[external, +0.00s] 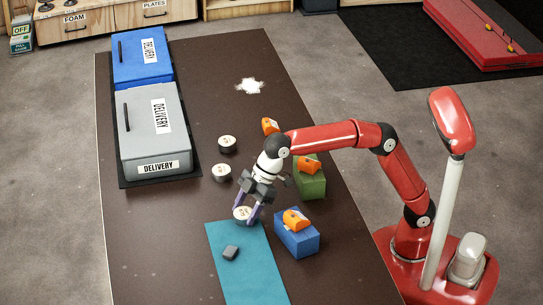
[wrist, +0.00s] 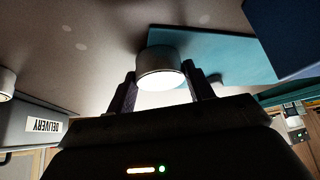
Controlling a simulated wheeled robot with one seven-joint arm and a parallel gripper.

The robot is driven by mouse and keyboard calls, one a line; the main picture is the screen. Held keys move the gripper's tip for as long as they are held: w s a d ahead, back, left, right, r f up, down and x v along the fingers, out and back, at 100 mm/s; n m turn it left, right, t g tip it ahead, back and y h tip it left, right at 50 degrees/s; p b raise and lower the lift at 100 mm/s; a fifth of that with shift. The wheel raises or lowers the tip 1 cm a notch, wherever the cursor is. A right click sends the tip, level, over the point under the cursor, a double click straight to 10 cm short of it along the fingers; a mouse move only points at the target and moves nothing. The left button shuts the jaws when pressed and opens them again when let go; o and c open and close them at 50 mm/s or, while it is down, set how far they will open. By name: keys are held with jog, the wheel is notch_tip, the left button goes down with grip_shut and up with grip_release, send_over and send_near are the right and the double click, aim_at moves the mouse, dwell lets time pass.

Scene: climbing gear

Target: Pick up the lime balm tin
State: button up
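In the wrist view the tin (wrist: 160,68) has grey sides and a bright top, with one finger of my gripper (wrist: 161,84) close on each side. I cannot tell whether the fingers press on it or whether it is off the table. Two similar tins stand farther back, one dark-sided (external: 227,144) and one grey (external: 222,174).
The teal mat (external: 252,275) holds a small dark block (external: 231,253). A blue box (external: 296,239) and a green box (external: 312,184) carry orange items, right of my gripper. Grey (external: 140,120) and blue (external: 130,58) delivery boxes stand at the left. The table's back right is mostly clear.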

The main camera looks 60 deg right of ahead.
jog(key=c, duration=0.5)
jog(key=shift+r, duration=0.15)
